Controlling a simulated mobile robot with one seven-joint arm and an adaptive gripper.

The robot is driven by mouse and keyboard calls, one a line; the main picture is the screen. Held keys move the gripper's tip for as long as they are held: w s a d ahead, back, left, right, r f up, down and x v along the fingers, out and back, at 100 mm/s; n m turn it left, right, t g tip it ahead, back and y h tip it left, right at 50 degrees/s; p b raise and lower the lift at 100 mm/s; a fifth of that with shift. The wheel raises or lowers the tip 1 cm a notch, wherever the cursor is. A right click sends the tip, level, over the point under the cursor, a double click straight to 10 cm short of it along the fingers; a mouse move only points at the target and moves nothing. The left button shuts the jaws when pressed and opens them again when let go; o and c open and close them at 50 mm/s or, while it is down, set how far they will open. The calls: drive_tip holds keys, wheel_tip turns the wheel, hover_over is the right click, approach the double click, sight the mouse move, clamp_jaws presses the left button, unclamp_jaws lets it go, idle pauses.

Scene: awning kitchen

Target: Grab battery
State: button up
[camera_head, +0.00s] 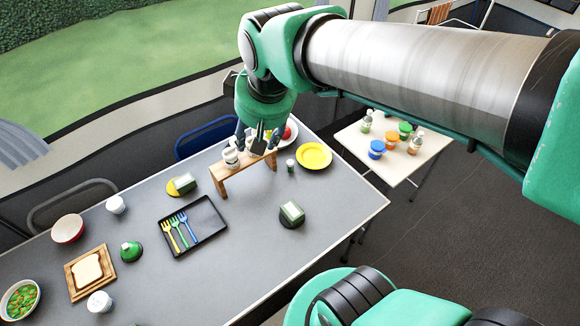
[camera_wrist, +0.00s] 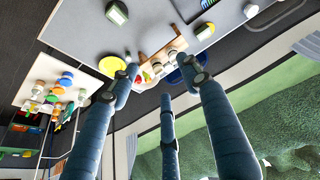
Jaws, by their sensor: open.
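A small upright cylinder (camera_head: 290,165) with a dark body and a pale band stands on the grey table beside the yellow plate; it may be the battery, but it is too small to be sure. My gripper (camera_head: 258,140) is above the small wooden stand, left of that cylinder and apart from it. In the wrist view my gripper (camera_wrist: 165,78) has its blue fingers spread, with nothing held between them. The fingers and wrist partly hide the things on and behind the stand.
The wooden stand (camera_head: 232,173) bears small white items. The yellow plate (camera_head: 314,156) lies to its right. A black tray (camera_head: 200,243) with forks and a green-white block (camera_head: 292,212) lie in front. A side table (camera_head: 400,165) holds several jars. The table's right front is clear.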

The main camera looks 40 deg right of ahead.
drive_tip(key=w+d+f+g, duration=0.1)
drive_tip(key=w+d+f, duration=0.15)
drive_tip(key=w, duration=0.25)
drive_tip(key=w+d+f, duration=0.2)
drive_tip(key=w+d, duration=0.1)
drive_tip(key=w, duration=0.2)
drive_tip(key=n+g+p, duration=0.2)
drive_tip(key=n+g, duration=0.1)
drive_tip(key=g, duration=0.1)
hover_over(290, 163)
wheel_tip(290, 163, down, 35)
drive_tip(key=shift+d, duration=0.1)
drive_tip(key=shift+f+b, duration=0.55)
drive_tip(key=shift+f, duration=3.7)
